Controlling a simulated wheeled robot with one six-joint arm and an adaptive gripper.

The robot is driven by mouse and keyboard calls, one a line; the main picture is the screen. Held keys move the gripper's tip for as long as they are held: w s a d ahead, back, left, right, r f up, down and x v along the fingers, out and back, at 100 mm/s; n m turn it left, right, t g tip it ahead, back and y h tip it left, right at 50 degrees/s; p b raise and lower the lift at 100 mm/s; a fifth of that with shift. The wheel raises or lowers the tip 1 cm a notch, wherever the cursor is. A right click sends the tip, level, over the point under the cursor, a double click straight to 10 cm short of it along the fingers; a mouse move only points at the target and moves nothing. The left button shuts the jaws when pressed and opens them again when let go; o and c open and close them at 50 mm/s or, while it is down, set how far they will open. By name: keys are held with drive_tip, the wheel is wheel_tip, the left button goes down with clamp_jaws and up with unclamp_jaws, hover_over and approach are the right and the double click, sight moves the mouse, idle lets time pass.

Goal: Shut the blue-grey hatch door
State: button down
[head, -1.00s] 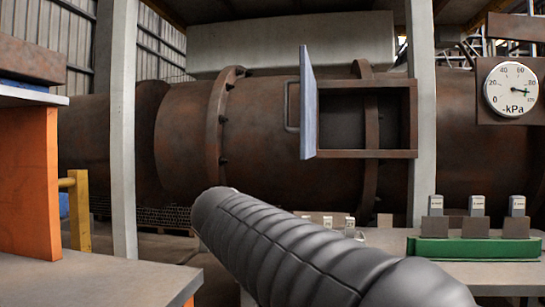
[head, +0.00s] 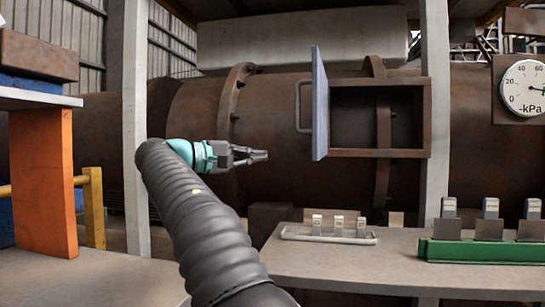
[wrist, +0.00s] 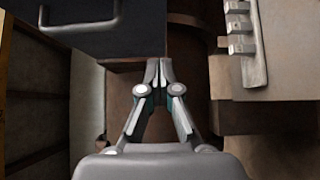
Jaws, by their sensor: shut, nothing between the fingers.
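The blue-grey hatch door (head: 320,105) stands open, swung out at the left side of its rusty frame (head: 425,118) on the large pipe. Its handle (head: 301,106) is a bent bar on the door's left face. My gripper (head: 266,156) is shut and empty, to the left of the door and a little below the handle in the head view, apart from both. In the wrist view, the closed fingers (wrist: 158,68) point toward the dark door panel (wrist: 120,30), with the handle (wrist: 80,20) at the upper left.
A bench (head: 330,262) below the hatch carries a tray (head: 290,235) of small grey blocks and a green rack (head: 480,250). A pale post (head: 436,110) stands right of the hatch, with a pressure gauge (head: 525,88) beyond it. An orange panel (head: 44,185) is at left.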

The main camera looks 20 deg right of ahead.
drive_tip(key=s+d+b, duration=0.1)
drive_tip(key=d, duration=1)
drive_tip(key=shift+d, duration=0.4)
drive_tip(key=shift+s, duration=0.15)
